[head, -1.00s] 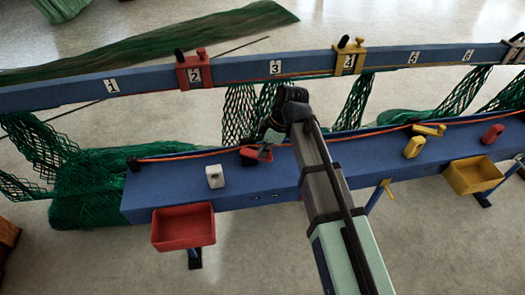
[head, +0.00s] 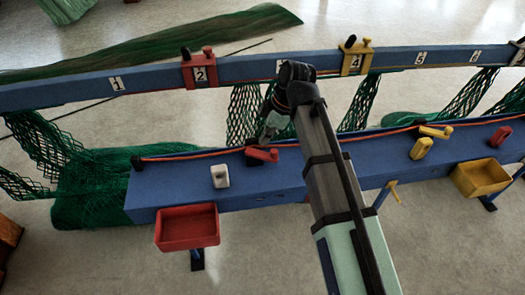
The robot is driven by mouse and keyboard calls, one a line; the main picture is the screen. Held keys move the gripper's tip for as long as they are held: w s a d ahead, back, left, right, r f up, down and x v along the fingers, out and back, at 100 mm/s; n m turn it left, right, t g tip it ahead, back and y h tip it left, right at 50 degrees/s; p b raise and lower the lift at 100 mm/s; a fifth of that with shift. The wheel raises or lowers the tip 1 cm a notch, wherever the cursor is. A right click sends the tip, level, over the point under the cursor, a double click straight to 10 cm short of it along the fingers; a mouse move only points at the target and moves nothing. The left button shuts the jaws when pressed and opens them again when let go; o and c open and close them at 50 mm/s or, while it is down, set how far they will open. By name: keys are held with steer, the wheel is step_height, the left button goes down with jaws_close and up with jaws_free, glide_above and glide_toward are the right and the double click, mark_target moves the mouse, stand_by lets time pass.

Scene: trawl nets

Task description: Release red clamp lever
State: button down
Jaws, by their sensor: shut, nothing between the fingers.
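The red clamp lever (head: 265,154) lies low on top of the lower blue beam, beside a dark base at the orange rope, and points right. My gripper (head: 266,139) is just above and behind it, pointing down. The gripper is small here but shut, with nothing visible in it. I cannot tell for certain whether its tips touch the lever. A red clamp (head: 199,73) with a dark knob sits at number 2 on the upper blue rail.
The lower beam (head: 175,191) carries a white block (head: 220,176), a yellow lever (head: 435,132), a yellow block (head: 421,148) and a red block (head: 501,136). A red bin (head: 187,242) and a yellow bin (head: 481,193) hang in front. Green nets hang between rail and beam.

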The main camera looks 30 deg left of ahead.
steer(key=shift+w+d+r, duration=0.1)
steer(key=shift+w+r, duration=0.15)
steer(key=shift+r, duration=0.45)
steer(key=shift+w+d+r, duration=0.1)
steer(key=shift+w+r, duration=0.15)
steer(key=shift+r, duration=0.45)
